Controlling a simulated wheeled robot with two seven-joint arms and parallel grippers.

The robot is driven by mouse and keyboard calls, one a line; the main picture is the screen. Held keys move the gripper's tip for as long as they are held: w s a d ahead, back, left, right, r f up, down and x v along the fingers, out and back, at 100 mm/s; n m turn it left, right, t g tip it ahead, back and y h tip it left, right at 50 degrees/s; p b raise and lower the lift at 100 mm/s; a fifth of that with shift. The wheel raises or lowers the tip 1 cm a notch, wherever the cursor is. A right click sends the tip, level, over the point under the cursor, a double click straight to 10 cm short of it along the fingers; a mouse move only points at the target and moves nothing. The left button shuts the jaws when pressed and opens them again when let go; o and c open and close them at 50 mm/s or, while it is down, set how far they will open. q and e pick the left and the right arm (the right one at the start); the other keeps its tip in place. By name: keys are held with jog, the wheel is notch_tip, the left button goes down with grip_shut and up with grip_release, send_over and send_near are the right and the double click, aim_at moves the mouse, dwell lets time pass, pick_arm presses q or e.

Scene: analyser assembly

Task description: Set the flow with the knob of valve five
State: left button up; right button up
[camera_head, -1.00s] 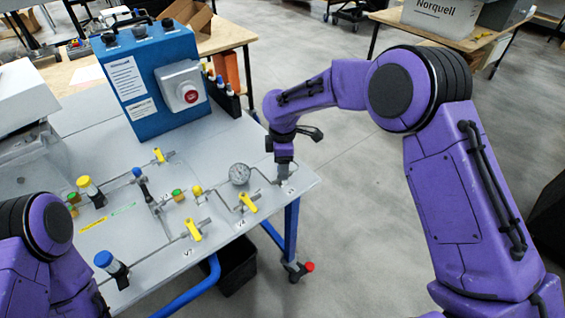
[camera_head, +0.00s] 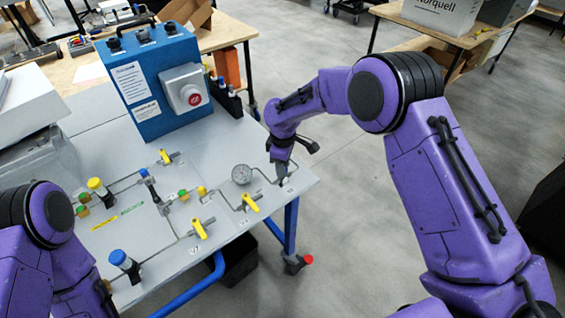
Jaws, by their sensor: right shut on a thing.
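My right gripper (camera_head: 282,176) points down at the right end of the grey panel table (camera_head: 215,262), past the round gauge (camera_head: 242,174). It is shut on the knob of valve five, which is mostly hidden by the fingers. A small label lies on the panel just in front of it. Thin pipe runs from the gauge to the gripper. My left arm is at the lower left; its gripper cannot be made out.
Yellow-handled valves (camera_head: 250,202) and blue-capped (camera_head: 118,258) and yellow-capped (camera_head: 95,184) fittings stand on the panel. A blue box with a red button (camera_head: 194,99) stands behind. Open floor lies right of the table.

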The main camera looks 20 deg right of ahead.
jog(key=o, duration=1.1)
jog(key=shift+c, duration=0.2)
jog(key=shift+r, duration=0.1)
notch_tip(320, 180, up, 10)
jog(key=b, duration=0.2)
jog(key=shift+r, duration=0.2)
